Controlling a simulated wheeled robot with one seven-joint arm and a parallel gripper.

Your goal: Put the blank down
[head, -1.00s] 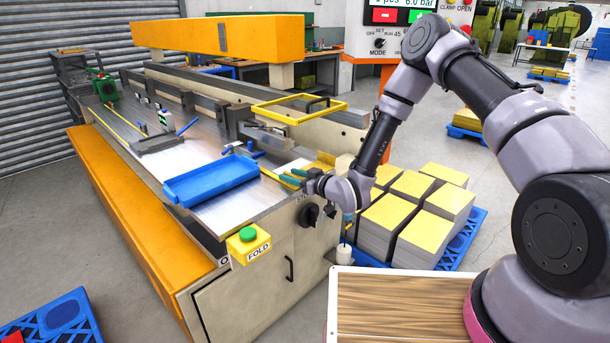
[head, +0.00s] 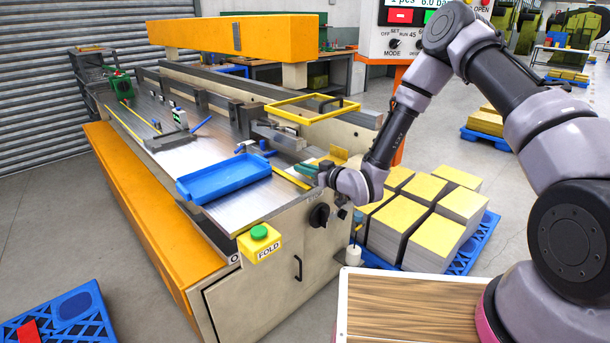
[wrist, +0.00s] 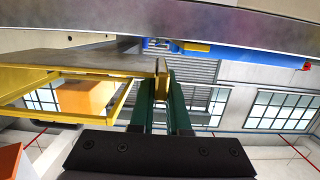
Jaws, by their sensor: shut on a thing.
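My gripper (head: 310,170) is at the near right end of the folding machine, by its table edge and above the dark knob. In the wrist view its two green fingers (wrist: 160,108) are shut on the blank (wrist: 162,78), whose yellow edge shows between the tips. A grey sheet face with a yellow rim extends left from there. In the head view the blank is mostly hidden by the gripper and wrist. I cannot tell whether it touches the machine table (head: 232,206).
A blue tray (head: 223,177) lies on the machine table left of my gripper. A yellow frame (head: 312,108) stands above and behind it. Yellow-topped stacks (head: 400,215) stand on a blue pallet at right.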

